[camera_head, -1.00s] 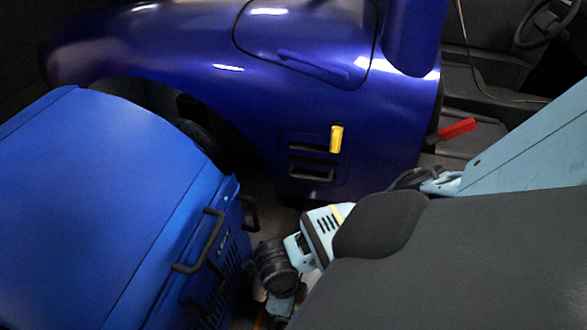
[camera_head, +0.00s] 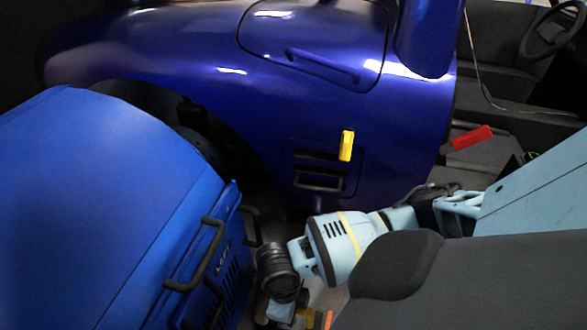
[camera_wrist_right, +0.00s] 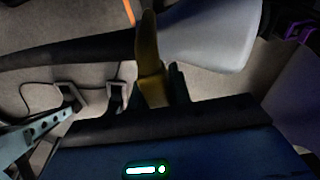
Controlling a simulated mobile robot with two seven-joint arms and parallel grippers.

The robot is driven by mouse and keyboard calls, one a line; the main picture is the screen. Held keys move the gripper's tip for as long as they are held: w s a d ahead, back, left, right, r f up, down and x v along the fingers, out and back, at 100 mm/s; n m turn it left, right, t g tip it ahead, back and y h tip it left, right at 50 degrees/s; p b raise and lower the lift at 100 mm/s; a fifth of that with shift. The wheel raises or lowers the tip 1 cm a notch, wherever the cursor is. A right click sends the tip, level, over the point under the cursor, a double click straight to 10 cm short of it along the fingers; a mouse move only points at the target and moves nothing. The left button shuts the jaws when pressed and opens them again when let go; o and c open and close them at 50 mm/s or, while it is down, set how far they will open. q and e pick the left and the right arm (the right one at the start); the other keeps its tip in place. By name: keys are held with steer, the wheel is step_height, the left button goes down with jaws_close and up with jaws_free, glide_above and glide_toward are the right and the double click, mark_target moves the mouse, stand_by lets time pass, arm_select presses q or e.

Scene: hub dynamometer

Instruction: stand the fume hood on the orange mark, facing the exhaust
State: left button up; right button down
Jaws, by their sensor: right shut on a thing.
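My right gripper (camera_wrist_right: 158,92) is shut on a yellow upright handle in the right wrist view (camera_wrist_right: 150,62). A pale grey rounded body (camera_wrist_right: 212,38) lies just beyond the handle; it may be the fume hood, but its full shape and front are not visible. In the head view my right gripper (camera_head: 282,311) points down beside the blue cabinet, with its load mostly cut off by the lower edge. An orange strip (camera_wrist_right: 129,12) on the floor shows beyond the handle, perhaps the orange mark. I cannot make out the exhaust. My left gripper is not in view.
A blue cabinet (camera_head: 90,210) with black handles and "LEFT" lettering stands at left, close to my right wrist. A purple-blue car (camera_head: 210,55) fills the back, with a yellow handle (camera_head: 346,146) on its side. A red grip (camera_head: 472,138) shows at right.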

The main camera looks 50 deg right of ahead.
steer(key=shift+w+r, duration=0.1)
steer(key=shift+w, duration=0.05)
steer(key=shift+f, duration=0.25)
steer(key=c, duration=1.3)
jaws_free()
steer(key=shift+r, duration=0.1)
steer(key=r+p, duration=0.1)
steer(key=r, duration=0.3)
steer(key=w+r+p, duration=0.1)
steer(key=r+p, duration=0.1)
steer(key=r, duration=0.2)
steer(key=r+p, duration=0.1)
steer(key=r, duration=0.3)
steer(key=shift+w+a+p, duration=0.25)
steer(key=shift+a+p, duration=0.05)
steer(key=shift+p, duration=0.1)
